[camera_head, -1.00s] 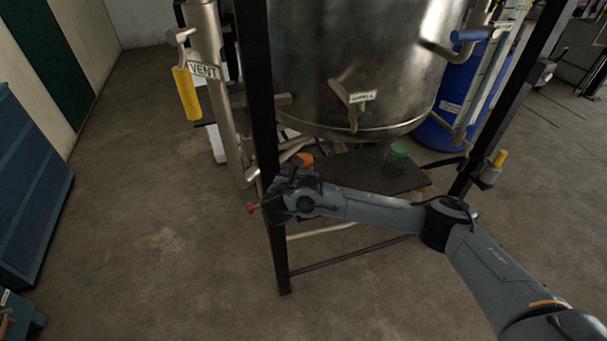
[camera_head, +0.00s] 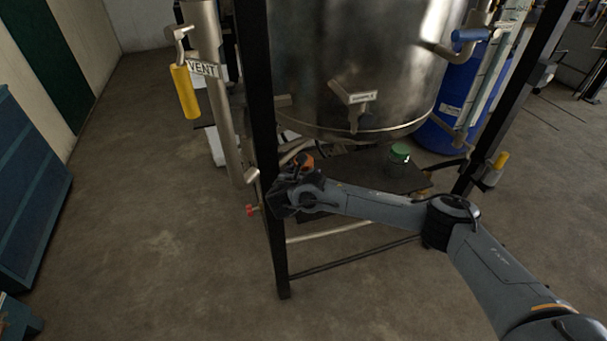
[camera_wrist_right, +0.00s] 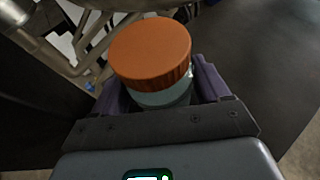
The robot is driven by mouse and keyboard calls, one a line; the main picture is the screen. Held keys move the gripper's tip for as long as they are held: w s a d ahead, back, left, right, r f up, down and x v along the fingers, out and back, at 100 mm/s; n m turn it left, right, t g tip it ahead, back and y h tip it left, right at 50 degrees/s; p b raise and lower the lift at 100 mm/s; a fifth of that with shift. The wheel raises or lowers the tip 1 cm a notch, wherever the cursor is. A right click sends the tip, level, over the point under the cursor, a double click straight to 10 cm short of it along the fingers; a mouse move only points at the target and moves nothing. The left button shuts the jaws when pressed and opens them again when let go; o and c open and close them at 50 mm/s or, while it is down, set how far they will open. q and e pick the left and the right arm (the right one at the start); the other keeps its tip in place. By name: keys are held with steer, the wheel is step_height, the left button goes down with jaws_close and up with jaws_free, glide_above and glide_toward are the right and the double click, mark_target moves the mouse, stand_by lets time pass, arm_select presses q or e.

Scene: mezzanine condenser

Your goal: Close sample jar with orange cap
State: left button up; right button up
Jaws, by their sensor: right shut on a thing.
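The sample jar (camera_wrist_right: 168,97) is clear glass and has the orange cap (camera_wrist_right: 150,52) on its top. The cap shows from above in the right wrist view, and the jar's glass shows as a band below it. Whether the cap is screwed tight cannot be told. My right gripper (camera_wrist_right: 158,100) is shut on the jar, with one purple finger on each side below the cap. In the head view the orange cap (camera_head: 303,163) shows just beyond my right wrist, beside the black frame post, and the jar is mostly hidden. My left gripper is not in view.
A jar with a green cap (camera_head: 399,151) stands on the dark shelf (camera_head: 365,172) below the steel vessel (camera_head: 360,60). The sample valve (camera_head: 355,108) hangs above the shelf. A black post (camera_head: 262,120) rises close to my right wrist.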

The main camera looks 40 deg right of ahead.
steer(key=shift+r, duration=0.4)
step_height(320, 180, up, 3)
steer(key=shift+r+p, duration=0.1)
steer(key=shift+p, duration=0.65)
steer(key=shift+s+d+r+p, duration=0.6)
steer(key=shift+s+r+p, duration=0.45)
steer(key=shift+s, duration=0.8)
steer(key=shift+s+d+r+p, duration=0.7)
steer(key=shift+s+r, duration=0.6)
steer(key=shift+s, duration=0.6)
steer(key=shift+s+d+r+p, duration=0.5)
steer(key=shift+s+r+p, duration=0.6)
steer(key=shift+s, duration=0.75)
steer(key=o, duration=0.6)
steer(key=c, duration=0.9)
